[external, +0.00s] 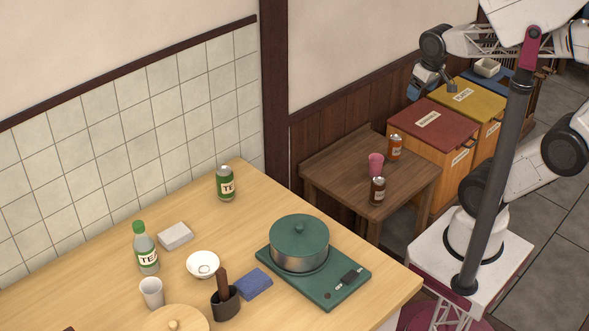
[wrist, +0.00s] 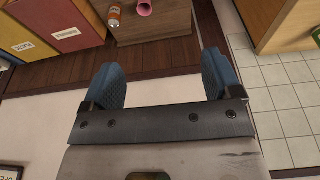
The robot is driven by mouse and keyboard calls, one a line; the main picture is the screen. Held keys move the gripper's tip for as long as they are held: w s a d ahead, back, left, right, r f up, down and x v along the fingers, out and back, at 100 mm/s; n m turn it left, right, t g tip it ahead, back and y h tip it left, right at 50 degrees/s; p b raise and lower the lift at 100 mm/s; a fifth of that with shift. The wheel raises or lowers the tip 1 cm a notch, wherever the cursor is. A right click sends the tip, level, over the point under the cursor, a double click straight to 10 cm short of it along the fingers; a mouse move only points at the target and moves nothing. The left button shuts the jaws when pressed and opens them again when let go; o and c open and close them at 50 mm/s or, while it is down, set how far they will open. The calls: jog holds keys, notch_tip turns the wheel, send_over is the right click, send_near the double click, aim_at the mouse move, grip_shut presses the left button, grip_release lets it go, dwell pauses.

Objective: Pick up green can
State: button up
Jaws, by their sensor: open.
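The green can (external: 226,183) stands upright near the back corner of the light wooden table (external: 110,285), close to the tiled wall. It has a pale label with lettering and a silver top. My gripper (external: 432,82) is high at the upper right in the external view, far from the can and above the red and yellow bins. In the wrist view my gripper (wrist: 161,78) shows two blue fingers spread apart with nothing between them. A sliver of green (wrist: 317,36) at the right edge of the wrist view may be the can, but I cannot tell.
A green pot (external: 299,244) sits on a cooker (external: 336,284). A tea bottle (external: 146,250), white box (external: 175,236), bowl (external: 203,264) and cup (external: 151,292) stand nearby. The tabletop around the can is clear.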

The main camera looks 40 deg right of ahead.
jog(key=shift+o, duration=0.2)
dwell(0.6)
jog(key=m+g+y, duration=0.7)
jog(key=m+y, duration=0.6)
jog(key=m, duration=0.1)
send_near(225, 184)
jog(key=shift+w+d+f, duration=0.25)
jog(key=shift+w+f, duration=0.15)
jog(key=shift+f, duration=0.25)
jog(key=shift+w+a+f, duration=0.2)
jog(key=shift+a+f, duration=0.05)
jog(key=shift+a, duration=0.15)
jog(key=shift+x, duration=1.3)
jog(key=shift+a, duration=0.15)
